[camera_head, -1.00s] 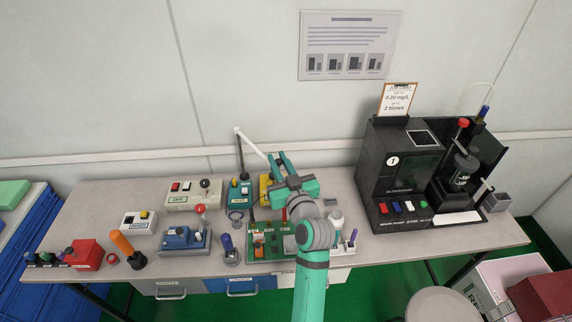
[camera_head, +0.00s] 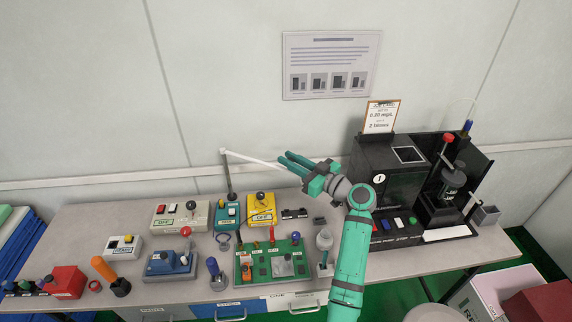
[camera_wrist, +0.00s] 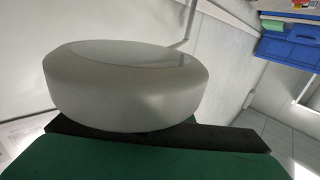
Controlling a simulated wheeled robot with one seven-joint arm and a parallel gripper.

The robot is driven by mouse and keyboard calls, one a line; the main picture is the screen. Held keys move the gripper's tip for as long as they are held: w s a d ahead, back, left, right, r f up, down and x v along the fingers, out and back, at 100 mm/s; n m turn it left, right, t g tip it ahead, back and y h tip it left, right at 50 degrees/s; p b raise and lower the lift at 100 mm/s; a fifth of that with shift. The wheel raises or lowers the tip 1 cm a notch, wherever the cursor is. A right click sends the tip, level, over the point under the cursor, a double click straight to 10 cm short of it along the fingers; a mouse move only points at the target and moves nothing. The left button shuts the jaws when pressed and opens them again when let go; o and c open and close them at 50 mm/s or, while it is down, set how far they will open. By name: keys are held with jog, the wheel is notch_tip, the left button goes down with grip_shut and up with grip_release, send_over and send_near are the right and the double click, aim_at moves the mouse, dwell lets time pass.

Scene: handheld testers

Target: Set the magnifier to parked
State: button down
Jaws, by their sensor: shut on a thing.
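The magnifier stands on a dark post (camera_head: 228,178) at the back of the bench. Its pale arm (camera_head: 250,159) reaches right from the post top to my gripper (camera_head: 285,161). My gripper is shut on the magnifier's free end, above the back of the bench, right of the yellow box. In the wrist view a thick, pale round piece (camera_wrist: 122,88) fills the space at the fingers, with a thin pale rod (camera_wrist: 186,25) behind it. The head view hides most of the held end behind the fingers.
Below are a yellow box (camera_head: 261,214) with a knob, a teal box (camera_head: 227,222) and a green board (camera_head: 265,268). A black machine (camera_head: 385,205) with a job card (camera_head: 380,117) stands to the right.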

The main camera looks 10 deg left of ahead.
jog(key=shift+w+d+f, duration=0.1)
jog(key=shift+w+d, duration=0.1)
jog(key=shift+w, duration=0.2)
jog(key=shift+w+g, duration=0.1)
jog(key=shift+g, duration=0.2)
jog(key=shift+a, duration=0.1)
jog(key=c, duration=1.6)
grip_release()
jog(key=shift+c, duration=0.2)
